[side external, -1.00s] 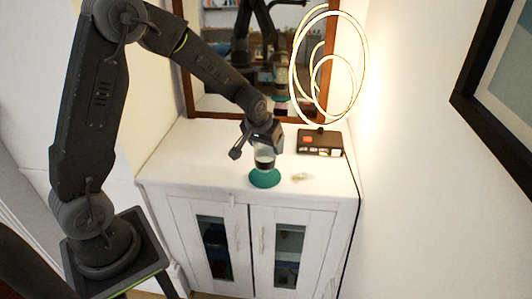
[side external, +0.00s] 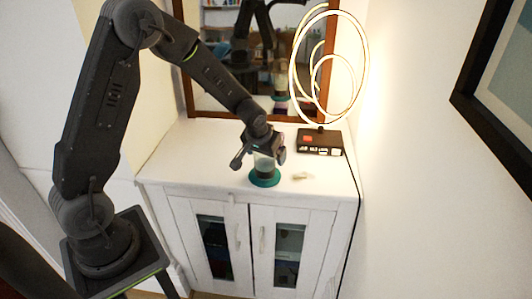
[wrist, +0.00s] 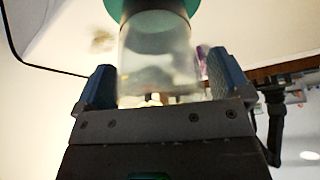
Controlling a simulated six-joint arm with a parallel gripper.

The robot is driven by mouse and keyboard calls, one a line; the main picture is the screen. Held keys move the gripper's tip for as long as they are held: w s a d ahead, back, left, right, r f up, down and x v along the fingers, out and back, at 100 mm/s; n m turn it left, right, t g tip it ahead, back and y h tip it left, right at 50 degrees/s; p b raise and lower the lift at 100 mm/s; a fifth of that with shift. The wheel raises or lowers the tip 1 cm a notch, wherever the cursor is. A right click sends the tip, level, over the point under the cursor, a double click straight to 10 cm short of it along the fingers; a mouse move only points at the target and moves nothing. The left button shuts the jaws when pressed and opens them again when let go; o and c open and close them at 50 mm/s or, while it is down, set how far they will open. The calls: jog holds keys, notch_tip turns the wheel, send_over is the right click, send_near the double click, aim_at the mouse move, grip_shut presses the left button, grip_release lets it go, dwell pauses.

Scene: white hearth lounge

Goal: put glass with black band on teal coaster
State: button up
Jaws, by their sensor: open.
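The clear glass (side external: 264,164) stands upright on the teal coaster (side external: 265,183) on the white cabinet top. My gripper (side external: 259,159) is open, with its fingers on either side of the glass. In the wrist view the glass (wrist: 158,50) is between the two blue-padded fingers of my gripper (wrist: 163,80), with a gap visible on each side. The teal coaster (wrist: 120,8) shows at the top edge, behind the glass base.
A ring lamp (side external: 320,141) with a dark base stands behind and right of the coaster. A small pale item (side external: 301,176) lies right of the coaster. A wood-framed mirror (side external: 215,102) stands at the back. The cabinet top (side external: 180,160) is clear on the left.

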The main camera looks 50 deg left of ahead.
jog(key=shift+r, duration=0.15)
jog(key=shift+r, duration=0.35)
jog(key=s+d+r+m, duration=0.1)
jog(key=s+d+r, duration=0.2)
jog(key=s+r, duration=0.5)
jog(key=s+d+r+m, duration=0.1)
jog(key=s+d+r, duration=0.3)
jog(key=r, duration=0.6)
jog(key=s+d+r+m+t+h, duration=0.1)
jog(key=s+d+m, duration=0.1)
jog(key=s, duration=1.1)
jog(key=shift+d+r+m+h, duration=0.3)
jog(key=shift+d+h, duration=0.1)
jog(key=shift+d, duration=0.15)
